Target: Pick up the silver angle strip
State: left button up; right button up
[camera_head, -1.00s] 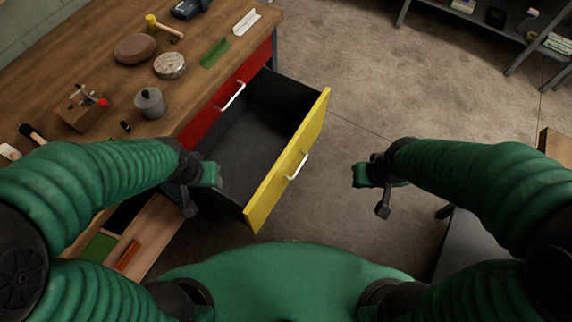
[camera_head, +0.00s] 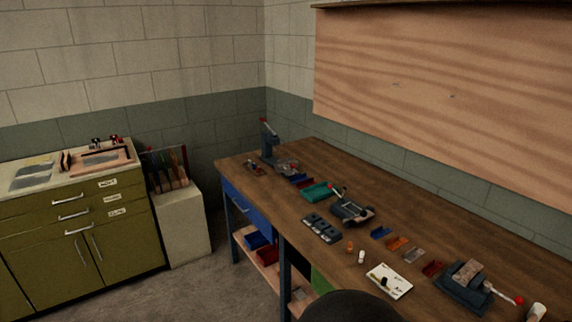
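A small grey-silver strip (camera_head: 414,255) lies on the wooden workbench (camera_head: 345,172) in the right half of the view. It sits in a row with a blue strip (camera_head: 380,232), an orange strip (camera_head: 397,243) and a red strip (camera_head: 432,268). It is too small to tell its exact shape. Neither of my grippers shows in this view.
A grey fixture with a red-tipped lever (camera_head: 463,290) and a white card (camera_head: 389,281) lie near the strips.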

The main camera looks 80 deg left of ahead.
aim_at(288, 160)
jog(key=j+u, duration=0.1)
jog(key=u, duration=0.35)
jog(key=i+u, duration=0.1)
jog(key=u, duration=0.35)
jog(key=j+u, duration=0.1)
jog(key=u, duration=0.35)
jog(key=i+u, duration=0.15)
jog(key=u, duration=0.75)
jog(key=i+u, duration=0.15)
jog(key=u, duration=0.3)
jog(key=i+l+u, duration=0.25)
jog(key=i+j, duration=0.55)
jog(key=i, duration=0.15)
jog(key=i+j+z, duration=0.15)
jog(key=i+j, duration=0.4)
jog(key=i, duration=0.15)
